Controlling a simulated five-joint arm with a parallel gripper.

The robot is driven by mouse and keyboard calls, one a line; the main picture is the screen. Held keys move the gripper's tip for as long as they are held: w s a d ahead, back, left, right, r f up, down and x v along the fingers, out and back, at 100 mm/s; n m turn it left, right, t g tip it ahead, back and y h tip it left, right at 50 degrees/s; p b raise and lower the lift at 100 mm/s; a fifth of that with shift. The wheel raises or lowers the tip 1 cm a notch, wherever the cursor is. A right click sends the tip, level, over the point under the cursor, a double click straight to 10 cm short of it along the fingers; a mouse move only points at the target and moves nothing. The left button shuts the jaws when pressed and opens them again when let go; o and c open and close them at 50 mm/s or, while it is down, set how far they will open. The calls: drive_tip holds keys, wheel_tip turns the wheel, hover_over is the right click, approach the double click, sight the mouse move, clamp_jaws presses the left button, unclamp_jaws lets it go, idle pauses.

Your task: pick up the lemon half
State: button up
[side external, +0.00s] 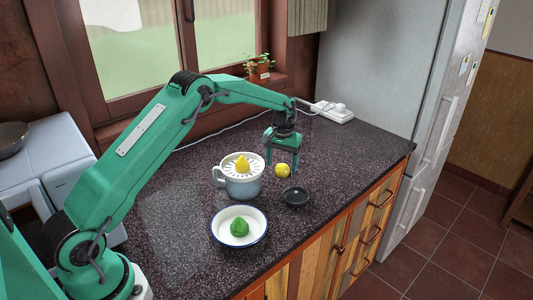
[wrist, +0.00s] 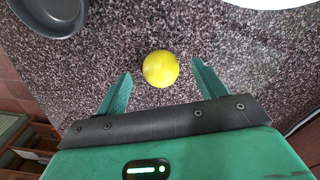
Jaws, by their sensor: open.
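The lemon half (side external: 282,171) is a small round yellow piece on the dark speckled counter, right of the white juicer. In the wrist view the lemon half (wrist: 160,69) shows its yellow rounded side, and no cut face is visible. My green gripper (side external: 282,162) points down at the lemon half. In the wrist view the jaws of my gripper (wrist: 161,70) are spread, one finger on each side of the lemon half, with a visible gap at both sides. I cannot tell how far the fingertips are above the counter.
A juicer (side external: 241,187) with a yellow cone stands left of the lemon half. A small dark bowl (side external: 295,197) is close in front; it also shows in the wrist view (wrist: 50,17). A white bowl (side external: 220,238) holds a green object (side external: 239,228). A power strip (side external: 334,112) lies behind.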

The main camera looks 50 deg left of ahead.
drive_tip(key=shift+f, duration=1)
drive_tip(key=shift+c, duration=0.4)
drive_tip(key=c, duration=1.1)
